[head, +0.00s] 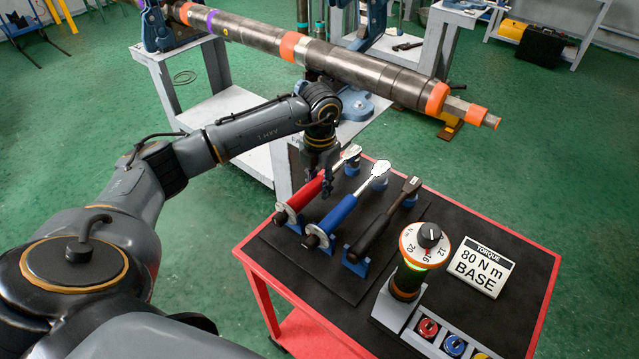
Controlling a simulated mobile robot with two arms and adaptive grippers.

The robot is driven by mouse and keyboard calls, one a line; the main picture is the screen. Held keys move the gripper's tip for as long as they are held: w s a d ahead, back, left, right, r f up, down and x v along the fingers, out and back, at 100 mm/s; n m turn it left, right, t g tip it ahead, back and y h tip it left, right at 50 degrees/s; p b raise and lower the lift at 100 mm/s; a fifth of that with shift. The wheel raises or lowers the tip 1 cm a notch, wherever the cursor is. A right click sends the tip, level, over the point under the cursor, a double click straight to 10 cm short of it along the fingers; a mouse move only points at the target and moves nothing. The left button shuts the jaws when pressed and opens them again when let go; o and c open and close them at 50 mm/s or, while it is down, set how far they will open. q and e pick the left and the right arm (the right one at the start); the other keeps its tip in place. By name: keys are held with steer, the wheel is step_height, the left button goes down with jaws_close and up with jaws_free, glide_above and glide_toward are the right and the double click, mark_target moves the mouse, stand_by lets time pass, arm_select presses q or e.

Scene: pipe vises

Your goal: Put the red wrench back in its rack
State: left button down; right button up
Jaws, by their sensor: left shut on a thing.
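The red wrench (300,195) has a red handle, a dark round handle end and a silver head. It lies in line with the blue wrench (338,215) and black wrench (385,223), at the left of the row. My left gripper (326,186) comes down from above and is shut on the red wrench near the upper end of its handle. The rack has blue supports (356,266) on a dark base plate. The red wrench is over or in its left place; I cannot tell whether it touches the supports. My right gripper is not in view.
The red-edged cart (527,240) has a black top. A torque dial unit (426,240), a "80 N m BASE" sign (477,268) and coloured sockets (454,345) stand at its right. A long steel pipe (345,62) in a vise lies behind my arm.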

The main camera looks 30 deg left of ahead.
arm_select(q)
steer(key=shift+s+f+b, duration=0.1)
steer(key=shift+f+b, duration=0.25)
steer(key=shift+f, duration=0.15)
stand_by(0.8)
steer(key=c, duration=1)
jaws_free()
step_height(320, 180, up, 12)
steer(key=shift+r, duration=0.1)
